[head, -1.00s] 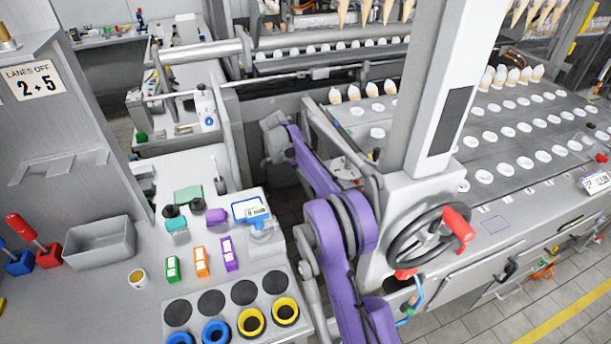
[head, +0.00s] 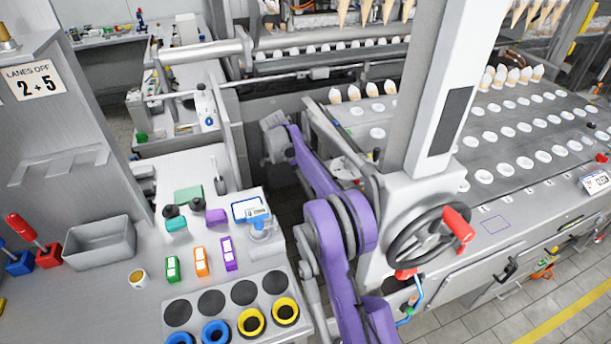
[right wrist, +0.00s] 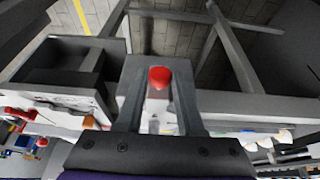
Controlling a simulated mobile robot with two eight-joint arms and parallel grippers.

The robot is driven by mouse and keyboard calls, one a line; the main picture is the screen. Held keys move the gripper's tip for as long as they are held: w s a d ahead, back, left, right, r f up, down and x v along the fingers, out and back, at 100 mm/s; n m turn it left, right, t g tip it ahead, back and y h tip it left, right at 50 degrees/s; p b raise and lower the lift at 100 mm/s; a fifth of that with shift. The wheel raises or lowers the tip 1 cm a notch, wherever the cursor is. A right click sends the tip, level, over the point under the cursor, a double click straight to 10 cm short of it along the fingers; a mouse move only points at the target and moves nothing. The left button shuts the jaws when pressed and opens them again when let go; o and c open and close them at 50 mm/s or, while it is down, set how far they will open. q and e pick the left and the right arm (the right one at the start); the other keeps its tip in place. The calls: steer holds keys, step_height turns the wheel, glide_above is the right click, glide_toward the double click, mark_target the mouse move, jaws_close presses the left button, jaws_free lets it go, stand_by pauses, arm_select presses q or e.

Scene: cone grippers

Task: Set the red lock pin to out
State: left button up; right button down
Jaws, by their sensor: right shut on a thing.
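In the right wrist view a red knob (right wrist: 159,77), which I take for the red lock pin, stands between the two grey fingers of my right gripper (right wrist: 157,95). The fingers are shut on it, and a short pale shaft shows below the red end. In the head view a small red part (head: 405,274) shows low on the grey housing, under the black handwheel (head: 428,240). I cannot tell if it is the same pin. My purple arm stands left of the housing, and its fingers cannot be made out there. My left gripper is not in view.
The handwheel's red handle (head: 459,224) sticks out to the right. A blue hooked part (head: 412,303) hangs below the wheel. A bench with a grey bin (head: 100,243), coloured blocks and ring holders lies to the left. The cone conveyor (head: 500,150) fills the right.

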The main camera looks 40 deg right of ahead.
steer(key=shift+w+a, duration=0.2)
steer(key=shift+a, duration=0.35)
steer(key=shift+w+a, duration=0.15)
steer(key=shift+a, duration=0.35)
steer(key=c, duration=0.6)
jaws_free()
steer(key=shift+o, duration=0.2)
steer(key=p+v, duration=0.1)
steer(key=v, duration=1)
steer(key=shift+d, duration=0.1)
